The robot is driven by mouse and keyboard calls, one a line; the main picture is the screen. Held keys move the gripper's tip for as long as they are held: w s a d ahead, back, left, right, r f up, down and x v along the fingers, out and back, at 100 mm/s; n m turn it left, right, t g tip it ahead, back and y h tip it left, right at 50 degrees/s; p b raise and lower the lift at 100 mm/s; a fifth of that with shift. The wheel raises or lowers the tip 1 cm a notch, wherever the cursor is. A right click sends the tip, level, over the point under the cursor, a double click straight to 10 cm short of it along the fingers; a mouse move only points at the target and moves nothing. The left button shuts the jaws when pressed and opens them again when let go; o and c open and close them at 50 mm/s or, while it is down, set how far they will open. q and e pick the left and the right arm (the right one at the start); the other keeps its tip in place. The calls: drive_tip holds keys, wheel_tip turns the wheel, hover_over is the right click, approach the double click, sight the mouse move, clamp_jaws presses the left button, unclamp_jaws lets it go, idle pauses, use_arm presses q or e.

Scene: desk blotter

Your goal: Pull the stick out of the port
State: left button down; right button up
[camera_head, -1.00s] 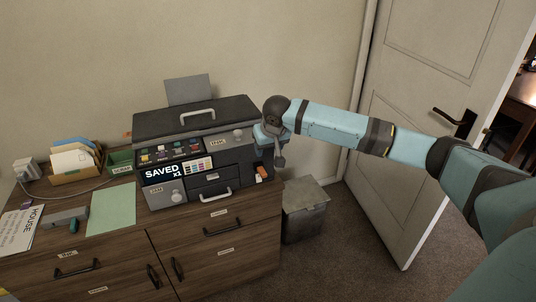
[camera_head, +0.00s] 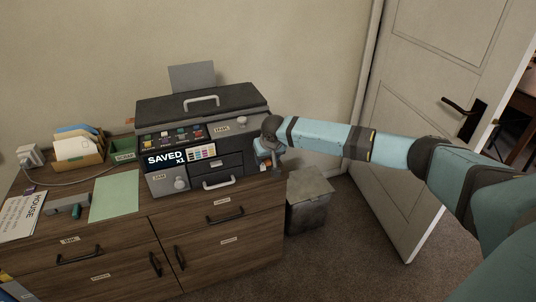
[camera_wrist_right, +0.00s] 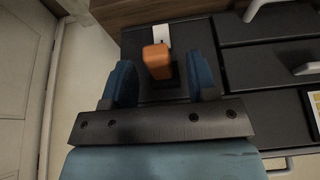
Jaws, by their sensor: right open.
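The stick is an orange block (camera_wrist_right: 157,62) that stands out from the dark front of the printer (camera_head: 160,103). Its far end meets a dark slot that I take for the port, mostly hidden behind it. My right gripper (camera_wrist_right: 160,70) is open, with one blue finger on each side of the stick and a gap showing on both sides. In the head view my right gripper (camera_head: 268,158) is at the printer's right front and mostly covers the stick. The printer's screen (camera_head: 166,159) reads "SAVED X1". My left gripper is not in view.
The printer stands on a wooden cabinet (camera_head: 225,248). A grey bin (camera_head: 309,207) stands on the floor to its right, below my right arm. A green sheet (camera_head: 114,196), a card box (camera_head: 78,160) and a stapler-like grey item (camera_head: 67,203) lie left.

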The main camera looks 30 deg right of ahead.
drive_tip(key=shift+c, duration=0.2)
drive_tip(key=c, duration=0.9)
drive_tip(key=shift+s+p, duration=0.2)
drive_tip(key=shift+p, duration=0.2)
clamp_jaws()
drive_tip(key=shift+s+a+r+p, duration=0.1)
drive_tip(key=shift+s+a+p, duration=0.1)
drive_tip(key=shift+s+p, duration=0.55)
drive_tip(key=shift+s+a+p, duration=0.1)
drive_tip(key=shift+s+p, duration=0.35)
drive_tip(key=shift+p, duration=0.2)
use_arm(q)
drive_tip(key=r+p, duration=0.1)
drive_tip(key=p, duration=0.1)
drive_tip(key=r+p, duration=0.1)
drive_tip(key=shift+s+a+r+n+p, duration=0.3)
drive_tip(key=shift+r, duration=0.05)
use_arm(e)
drive_tip(key=s, duration=0.3)
drive_tip(key=shift+s+a, duration=0.15)
drive_tip(key=shift+a, duration=0.25)
